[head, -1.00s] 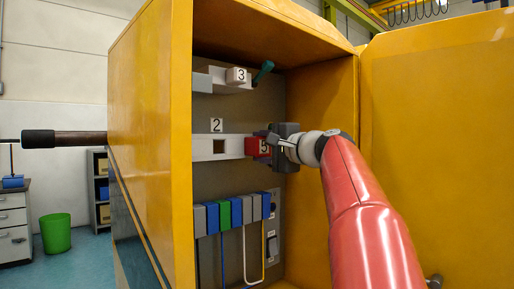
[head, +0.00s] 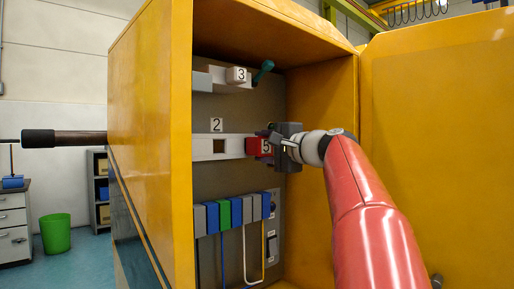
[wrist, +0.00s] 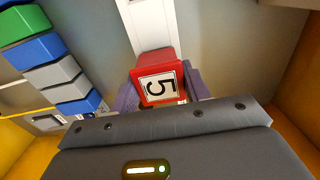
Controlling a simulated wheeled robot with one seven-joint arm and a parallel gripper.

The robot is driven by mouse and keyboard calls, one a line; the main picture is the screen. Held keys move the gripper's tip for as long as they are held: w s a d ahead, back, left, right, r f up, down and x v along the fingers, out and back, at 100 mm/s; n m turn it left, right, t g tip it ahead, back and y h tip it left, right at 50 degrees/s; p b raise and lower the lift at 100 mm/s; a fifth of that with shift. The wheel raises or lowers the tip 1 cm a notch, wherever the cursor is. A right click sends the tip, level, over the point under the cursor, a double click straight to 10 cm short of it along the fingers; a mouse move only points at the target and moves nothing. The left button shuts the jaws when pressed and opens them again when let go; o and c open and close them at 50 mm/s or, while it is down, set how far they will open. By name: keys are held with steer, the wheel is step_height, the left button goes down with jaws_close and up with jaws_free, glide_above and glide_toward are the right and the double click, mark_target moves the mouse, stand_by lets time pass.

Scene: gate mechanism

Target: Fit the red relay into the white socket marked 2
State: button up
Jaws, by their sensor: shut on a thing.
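The red relay (head: 259,146) carries a white label with 5 and sits at the right end of the white bar in the cabinet. It also shows in the wrist view (wrist: 158,68), between my gripper's two fingers. My gripper (head: 274,141) is shut on it from the right. Whether the relay touches the bar end or stands just in front of it, I cannot tell. The white socket (head: 202,148) has an empty dark square opening, to the left of the relay. The label 2 (head: 216,125) is above it on the back panel.
A white block marked 3 (head: 238,75) and a teal handle (head: 263,71) are above. Blue, green and grey modules (head: 236,211) with wires are below. The yellow cabinet side wall (head: 150,130) and open door (head: 440,130) flank the opening.

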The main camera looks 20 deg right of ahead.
mark_target(266, 146)
steer(key=shift+b+v, duration=0.7)
steer(key=shift+v, duration=1.8)
steer(key=shift+a, duration=0.1)
